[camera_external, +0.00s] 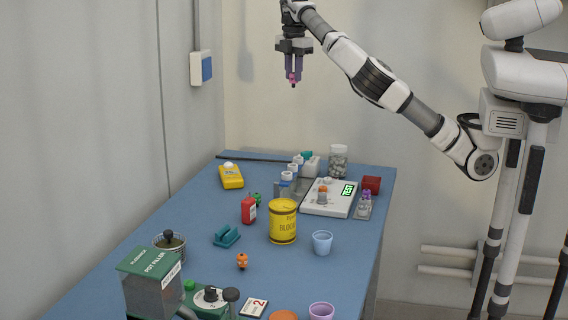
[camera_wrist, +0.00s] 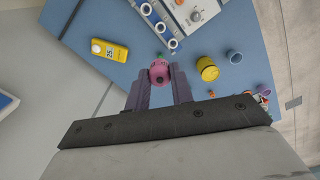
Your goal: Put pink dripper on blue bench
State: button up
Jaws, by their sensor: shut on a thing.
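My gripper (camera_external: 293,76) is raised high above the far part of the bench, pointing down. It is shut on the pink dripper (camera_wrist: 159,73), which sits between the two purple-grey fingers in the wrist view. In the external view the pink dripper (camera_external: 293,80) shows only as a small pink spot at the fingertips. The blue bench (camera_external: 200,213) lies well below, apart from the dripper, with several things on its top.
A yellow meter (camera_external: 231,177), a yellow tin (camera_external: 283,222), a pale blue cup (camera_external: 322,242), a white scale (camera_external: 328,198) and a bottle rack (camera_external: 293,183) stand on the bench. A green pot filler (camera_external: 153,281) is at the near end. The left middle top is bare.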

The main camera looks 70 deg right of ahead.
jog(key=shift+r+p, duration=0.55)
jog(key=shift+r, duration=0.4)
